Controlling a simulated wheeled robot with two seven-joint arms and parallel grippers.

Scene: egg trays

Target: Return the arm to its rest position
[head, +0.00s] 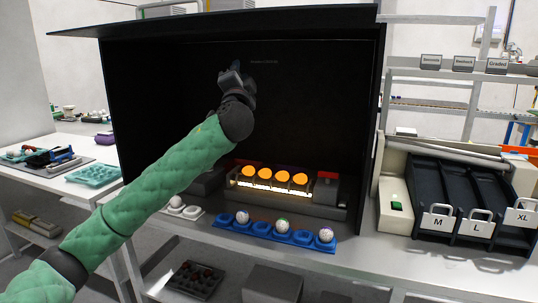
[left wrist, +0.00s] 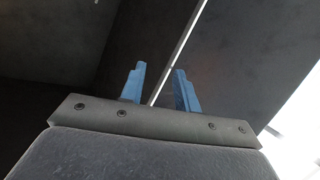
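My left arm, in a green quilted sleeve, comes in from the lower left in the head view. Its gripper (head: 236,72) is raised inside the upper part of a black booth (head: 320,110), well above the eggs. In the left wrist view the two blue fingers of my left gripper (left wrist: 160,88) stand apart with nothing between them. Beyond them are only dark panels and a bright edge. My right gripper is not in view.
A lit candling unit with several glowing orange eggs (head: 274,175) sits in the booth. A blue tray (head: 262,229) in front holds several white eggs. Bins marked M, L and XL (head: 470,190) stand at right. A side table (head: 52,185) is at left. The booth roof (head: 200,24) overhangs my gripper.

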